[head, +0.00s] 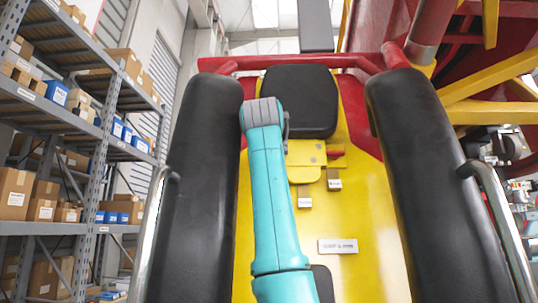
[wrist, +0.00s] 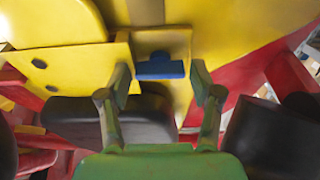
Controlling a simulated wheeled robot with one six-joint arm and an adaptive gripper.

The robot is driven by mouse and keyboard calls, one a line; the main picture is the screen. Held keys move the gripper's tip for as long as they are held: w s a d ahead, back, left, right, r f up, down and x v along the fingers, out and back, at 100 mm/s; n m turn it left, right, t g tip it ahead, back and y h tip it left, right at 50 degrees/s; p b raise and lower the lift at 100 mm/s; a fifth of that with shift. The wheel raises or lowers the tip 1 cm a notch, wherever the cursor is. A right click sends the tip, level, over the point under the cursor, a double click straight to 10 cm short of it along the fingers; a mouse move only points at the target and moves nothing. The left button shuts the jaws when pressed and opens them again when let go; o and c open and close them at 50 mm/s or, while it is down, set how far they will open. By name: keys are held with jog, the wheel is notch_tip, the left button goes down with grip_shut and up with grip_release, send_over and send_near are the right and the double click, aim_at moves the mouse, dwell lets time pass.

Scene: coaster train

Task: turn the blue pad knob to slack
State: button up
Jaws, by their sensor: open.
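The blue knob (wrist: 160,68) shows in the wrist view as a short blue bar on a yellow panel, just above the picture's middle. My gripper (wrist: 159,76) is open, with one finger on the left of the knob and one on the right. There are visible gaps between fingers and knob in the picture; how far the tips are in depth I cannot tell. In the head view the teal arm reaches up to the yellow seat back, and the blue knob is hidden there.
In the head view a yellow bracket (head: 306,153) with a red part (head: 335,153) sits right of my arm, below a black headrest (head: 301,101). Black padded restraints stand left (head: 201,190) and right (head: 435,180). A label plate (head: 338,246) is lower on the seat back.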

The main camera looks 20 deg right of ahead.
jog(key=shift+w+d, duration=0.15)
jog(key=shift+w, duration=0.25)
jog(key=c, duration=0.9)
